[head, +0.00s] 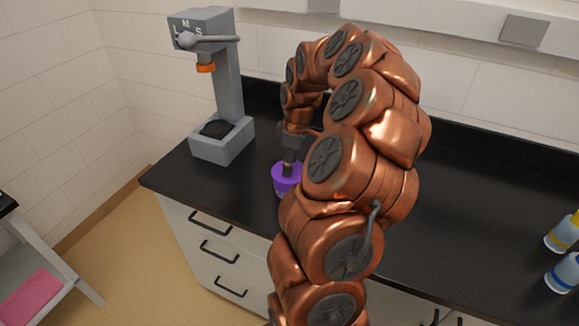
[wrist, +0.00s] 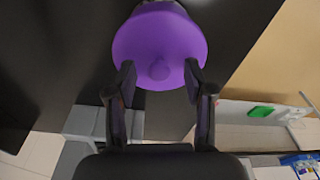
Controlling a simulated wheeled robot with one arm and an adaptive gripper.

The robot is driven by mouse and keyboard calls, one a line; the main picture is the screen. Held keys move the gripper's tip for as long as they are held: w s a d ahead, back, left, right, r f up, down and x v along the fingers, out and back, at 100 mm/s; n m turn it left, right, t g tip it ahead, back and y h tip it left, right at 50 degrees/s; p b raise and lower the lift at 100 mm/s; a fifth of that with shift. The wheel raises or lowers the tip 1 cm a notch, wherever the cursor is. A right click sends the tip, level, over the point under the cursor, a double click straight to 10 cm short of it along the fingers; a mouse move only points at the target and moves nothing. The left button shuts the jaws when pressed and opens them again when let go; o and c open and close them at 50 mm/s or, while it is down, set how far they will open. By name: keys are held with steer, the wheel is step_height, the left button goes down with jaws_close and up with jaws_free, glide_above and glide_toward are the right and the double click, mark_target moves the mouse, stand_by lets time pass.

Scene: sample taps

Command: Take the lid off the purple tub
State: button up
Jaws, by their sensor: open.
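The purple tub (head: 286,180) stands on the black bench top near its front edge, partly hidden by my arm in the head view. In the wrist view its round purple lid (wrist: 150,45) faces the camera, with a small round knob (wrist: 159,70) on it. My gripper (wrist: 160,78) is open, with one dark fingertip on each side of the knob. The fingertips overlap the lid's near part in the picture. I cannot tell whether they touch it. In the head view my gripper (head: 291,163) is right above the tub.
A grey machine (head: 225,139) with a lever and an orange nozzle stands on the bench left of the tub. Two bottles (head: 563,270) with yellow and blue bands stand at the far right. The black bench top (head: 460,215) between is clear. A pink tray (head: 30,298) lies at lower left.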

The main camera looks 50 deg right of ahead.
steer(key=shift+f, duration=0.4)
steer(key=shift+c, duration=0.5)
jaws_close()
steer(key=shift+w+r, duration=0.1)
